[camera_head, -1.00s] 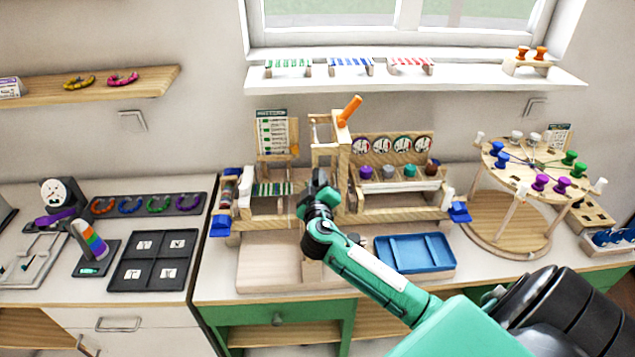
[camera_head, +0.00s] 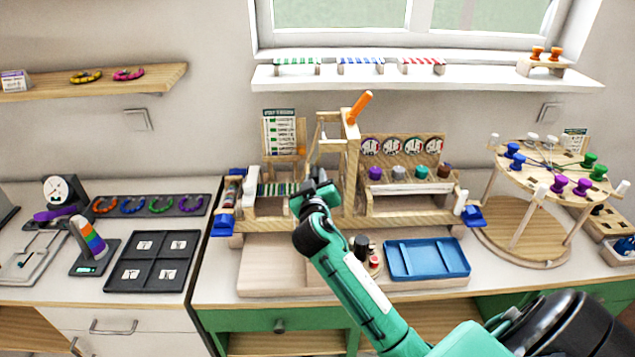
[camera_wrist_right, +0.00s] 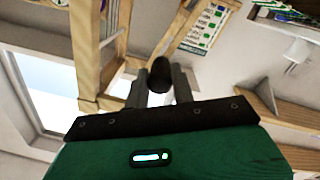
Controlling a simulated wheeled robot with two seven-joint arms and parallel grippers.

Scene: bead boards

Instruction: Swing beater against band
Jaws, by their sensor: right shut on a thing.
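The small loom (camera_head: 352,165) stands on the middle bench, with an orange handle (camera_head: 360,107) on its tall post. Its beater looks like the light wooden frame (camera_head: 316,143), now leaning a little. The green-striped band (camera_head: 276,188) lies at the loom's left. My right gripper (camera_head: 318,180) is in front of the loom, just right of the band. In the right wrist view its fingers (camera_wrist_right: 158,88) are shut on a dark round knob (camera_wrist_right: 160,69), apparently the beater's grip. The join between knob and frame is hidden. My left gripper is out of view.
A blue tray (camera_head: 428,258) and a dark knob with red buttons (camera_head: 362,246) lie right of my forearm. A round peg table (camera_head: 520,245) stands at the right. A black board (camera_head: 153,262) lies on the left bench. The pale board (camera_head: 268,265) in front is clear.

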